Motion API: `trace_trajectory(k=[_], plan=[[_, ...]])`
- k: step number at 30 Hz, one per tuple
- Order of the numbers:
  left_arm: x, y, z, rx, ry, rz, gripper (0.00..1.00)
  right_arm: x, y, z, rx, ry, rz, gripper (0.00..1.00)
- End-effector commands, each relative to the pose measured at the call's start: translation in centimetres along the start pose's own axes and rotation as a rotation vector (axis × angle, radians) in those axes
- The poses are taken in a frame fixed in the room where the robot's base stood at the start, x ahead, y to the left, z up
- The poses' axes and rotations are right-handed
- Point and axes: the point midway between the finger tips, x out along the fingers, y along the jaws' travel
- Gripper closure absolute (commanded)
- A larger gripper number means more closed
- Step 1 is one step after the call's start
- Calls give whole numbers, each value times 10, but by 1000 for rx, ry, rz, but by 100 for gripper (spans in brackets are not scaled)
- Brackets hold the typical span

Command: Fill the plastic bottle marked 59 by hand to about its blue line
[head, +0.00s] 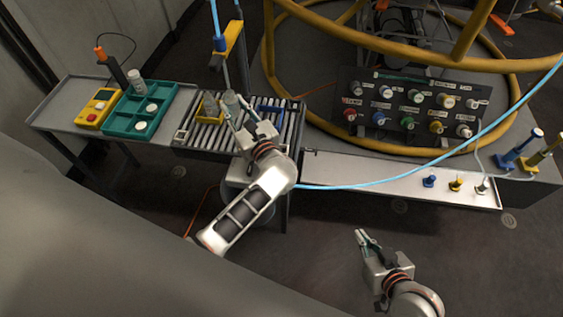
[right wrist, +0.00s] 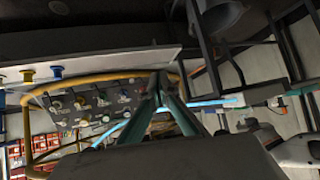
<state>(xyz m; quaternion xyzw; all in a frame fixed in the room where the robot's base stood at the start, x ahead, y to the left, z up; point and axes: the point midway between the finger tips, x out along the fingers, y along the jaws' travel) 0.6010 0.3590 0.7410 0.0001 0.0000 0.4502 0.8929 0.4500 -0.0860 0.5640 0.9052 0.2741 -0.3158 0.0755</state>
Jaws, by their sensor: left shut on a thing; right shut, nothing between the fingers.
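A clear, greenish plastic bottle (head: 231,101) stands over the roller conveyor (head: 196,135), below a thin filling pipe (head: 225,72) with a blue fitting. My left gripper (head: 239,119) is shut on the bottle from the near side. The number and the blue line cannot be made out, nor can the liquid level. Whether the pipe tip is inside the bottle's mouth cannot be told. My right gripper (head: 363,239) is shut and empty over the open floor; its fingertips meet in the right wrist view (right wrist: 160,78).
A teal tray (head: 118,124) on the left table holds another bottle (head: 136,84) and white round pieces. A yellow box (head: 96,107) with a red button stands beside it. A valve panel (head: 410,103) and yellow rails are at the back right. A blue hose (head: 400,170) crosses the middle.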

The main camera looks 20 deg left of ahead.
Motion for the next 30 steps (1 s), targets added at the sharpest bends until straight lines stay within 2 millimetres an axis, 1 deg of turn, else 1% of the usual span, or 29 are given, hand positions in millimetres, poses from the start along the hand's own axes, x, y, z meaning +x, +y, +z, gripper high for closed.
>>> trace_trajectory(k=[1, 6, 9, 14, 15, 21, 27, 30], plan=[[0, 0, 0, 0, 0, 0, 84, 12, -6, -17, -17, 6, -40, 100], [0, 0, 0, 0, 0, 0, 84, 40, -38, -61, -84, -1, -192, 100], [0, 0, 0, 0, 0, 0, 84, 52, -55, -86, -139, -7, -281, 100], [0, 0, 0, 0, 0, 0, 84, 62, -81, -125, -245, -19, -420, 100], [0, 0, 0, 0, 0, 0, 84, 62, -87, -134, -276, -23, -454, 100], [0, 0, 0, 0, 0, 0, 84, 60, -111, -176, -442, -48, -614, 100], [0, 0, 0, 0, 0, 0, 84, 47, -123, -212, -624, -81, -754, 100], [0, 0, 0, 0, 0, 0, 84, 39, -125, -225, -704, -99, -811, 100]])
